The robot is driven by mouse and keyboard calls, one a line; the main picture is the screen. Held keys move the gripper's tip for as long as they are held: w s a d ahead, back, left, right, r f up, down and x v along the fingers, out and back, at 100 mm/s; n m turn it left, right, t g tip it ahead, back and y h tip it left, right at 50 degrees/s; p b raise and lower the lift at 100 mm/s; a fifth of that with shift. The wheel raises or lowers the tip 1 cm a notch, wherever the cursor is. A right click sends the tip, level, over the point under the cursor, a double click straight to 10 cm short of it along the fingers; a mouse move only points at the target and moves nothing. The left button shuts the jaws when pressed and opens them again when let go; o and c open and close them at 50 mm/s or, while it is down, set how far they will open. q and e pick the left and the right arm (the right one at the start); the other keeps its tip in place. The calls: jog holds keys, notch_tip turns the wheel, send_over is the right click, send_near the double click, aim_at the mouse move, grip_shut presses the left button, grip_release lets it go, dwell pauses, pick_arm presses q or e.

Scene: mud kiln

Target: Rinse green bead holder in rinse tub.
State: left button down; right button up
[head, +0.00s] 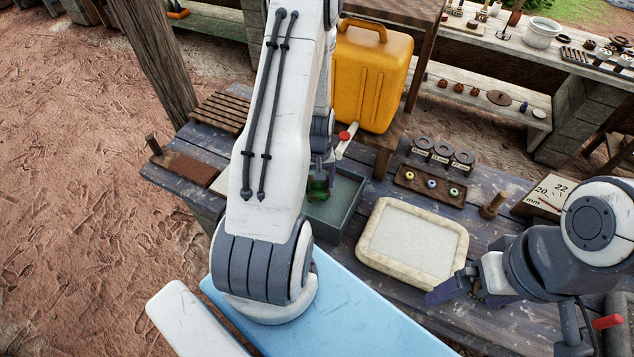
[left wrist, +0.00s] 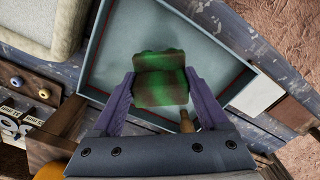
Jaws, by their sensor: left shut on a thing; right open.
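The green bead holder (left wrist: 160,80) shows brown, mud-like patches over its green surface in the left wrist view. My left gripper (left wrist: 158,95) is shut on it, with one purple finger at each side. In the head view the holder (head: 318,186) is partly hidden by my left arm. The rinse tub (head: 342,208) is a grey-blue rectangular tub, partly hidden by that arm. In the left wrist view the holder appears over the tub's floor (left wrist: 205,32); I cannot tell its height. My right gripper (head: 462,287) is open at the right.
A yellow jerrycan (head: 372,75) with a red-topped tap (head: 344,136) stands behind the tub. A cream-rimmed tray (head: 459,243) lies to the tub's right. A dark tray of beads (head: 407,182) is behind that tray. A slatted rack (head: 222,112) is at the left.

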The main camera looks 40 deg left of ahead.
pick_arm(q)
jog(key=shift+r+p, duration=1.65)
jog(key=shift+r, duration=0.8)
